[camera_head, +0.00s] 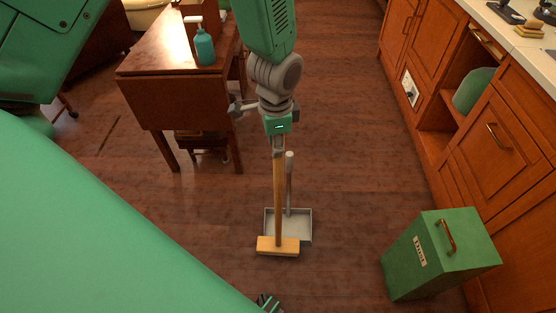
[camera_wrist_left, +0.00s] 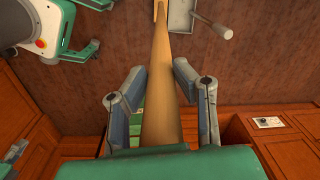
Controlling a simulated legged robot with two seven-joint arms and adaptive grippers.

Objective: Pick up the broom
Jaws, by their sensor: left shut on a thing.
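The broom (camera_head: 278,190) has a pale wooden handle and a yellowish block head (camera_head: 278,247). It stands nearly upright, head down, in front of the grey dustpan. I cannot tell whether its head touches the floor. My left gripper (camera_head: 278,144) is shut on the upper end of the handle. In the left wrist view, the broom handle (camera_wrist_left: 160,80) runs between the two fingers of my left gripper (camera_wrist_left: 160,72). The top end of the handle is hidden by the gripper.
The grey dustpan (camera_head: 304,225) with its upright handle is just behind the broom head. A green bin (camera_head: 440,255) stands at right beside wooden cabinets (camera_head: 505,150). A wooden table (camera_head: 150,85) with a teal pump bottle (camera_head: 204,48) is at left. Floor between broom and bin is clear.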

